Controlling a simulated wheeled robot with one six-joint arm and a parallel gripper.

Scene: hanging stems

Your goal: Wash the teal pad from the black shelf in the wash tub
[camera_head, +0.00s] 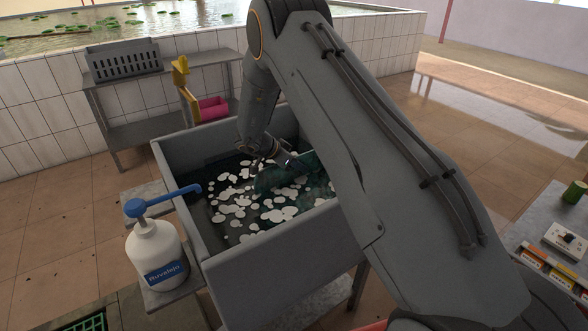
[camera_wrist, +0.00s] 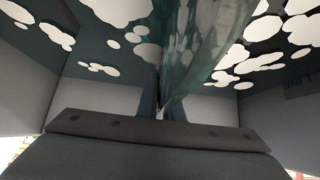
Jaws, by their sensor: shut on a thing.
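The grey wash tub (camera_head: 273,250) stands in the middle of the head view and holds dark water with white foam patches. My gripper (camera_head: 280,162) reaches down into the tub and is shut on the teal pad (camera_head: 272,180). The pad lies at the water among the foam, with part of it dim under the surface. In the wrist view, the fingers of my gripper (camera_wrist: 163,105) close on the teal pad (camera_wrist: 195,55), which looks thin and runs up the picture. My arm hides the tub's right side.
A white soap bottle with a blue pump (camera_head: 157,250) stands at the tub's left front. A grey bench with a dark slotted rack (camera_head: 124,62) stands behind left, near a pink bin (camera_head: 211,107). A side table (camera_head: 550,215) with small boxes is at right. The tiled pond wall closes the back.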

